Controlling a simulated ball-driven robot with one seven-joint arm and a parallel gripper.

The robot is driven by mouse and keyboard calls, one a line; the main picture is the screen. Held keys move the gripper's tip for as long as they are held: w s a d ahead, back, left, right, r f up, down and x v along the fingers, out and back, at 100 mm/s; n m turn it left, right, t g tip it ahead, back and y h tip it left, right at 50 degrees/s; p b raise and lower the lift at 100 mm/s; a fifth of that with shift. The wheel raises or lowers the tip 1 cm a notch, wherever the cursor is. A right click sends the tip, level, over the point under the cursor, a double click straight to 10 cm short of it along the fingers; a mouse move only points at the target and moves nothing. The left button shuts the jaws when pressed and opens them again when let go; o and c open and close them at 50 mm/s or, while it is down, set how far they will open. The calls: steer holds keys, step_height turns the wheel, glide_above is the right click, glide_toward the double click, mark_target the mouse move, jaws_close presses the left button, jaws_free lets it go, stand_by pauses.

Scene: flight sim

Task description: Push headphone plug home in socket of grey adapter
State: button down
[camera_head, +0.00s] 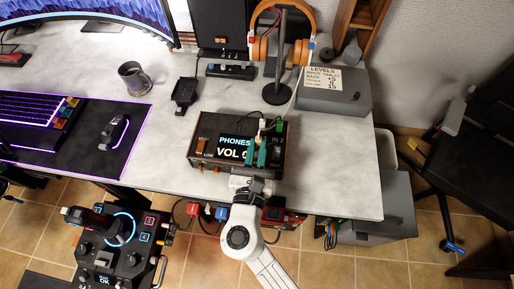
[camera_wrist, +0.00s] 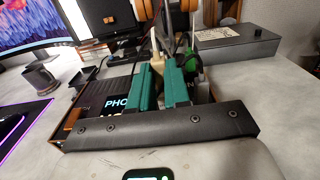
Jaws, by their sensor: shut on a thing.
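My gripper (camera_head: 256,143) reaches over the front of a black box (camera_head: 207,126) with a lit display reading PHONES and VOL. In the wrist view my gripper (camera_wrist: 160,70) has its two green fingers close together, shut on a pale cream piece (camera_wrist: 157,62), which looks like the headphone plug. A thin pale cord rises from it. A green-and-black plug (camera_wrist: 193,66) stands just right of the fingers. The fingers hide the cream piece's lower end and the socket below. I cannot pick out the grey adapter or tell how deep the plug sits.
Orange headphones (camera_head: 261,50) hang on a black stand (camera_head: 283,75) behind the box. A grey case (camera_head: 345,99) with a LEVELS note is at the back right. A mug (camera_head: 133,76) and a black cradle (camera_head: 185,92) stand to the left. The desk right of the box is clear.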

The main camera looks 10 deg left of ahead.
steer(key=c, duration=1)
jaws_free()
steer(key=s+b, duration=0.1)
steer(key=s, duration=1)
steer(key=d+f+m+g+h, duration=0.3)
steer(key=d+m+g+h, duration=0.15)
steer(key=d+m, duration=0.7)
steer(key=d+f+m+g+h, duration=0.3)
steer(key=d+m+g, duration=0.4)
steer(key=d, duration=0.7)
steer(key=s+d+f+m+g+y, duration=0.1)
steer(key=s+m+y, duration=0.1)
steer(key=s+m, duration=0.2)
steer(key=s+d+f+m+g+y, duration=0.2)
steer(key=s+m+y, duration=0.1)
steer(key=m, duration=0.4)
steer(key=s+d+f+m+g+y, duration=0.1)
steer(key=s+d+m+g+y, duration=0.1)
steer(key=s+m, duration=0.3)
steer(key=shift+s+d+f+m+g+y, duration=0.15)
steer(key=shift+s+m+y, duration=0.1)
steer(key=shift+m, duration=0.15)
steer(key=shift+s+a+m+g+y, duration=0.1)
steer(key=shift+s+m+y, duration=0.1)
steer(key=shift+m, duration=0.15)
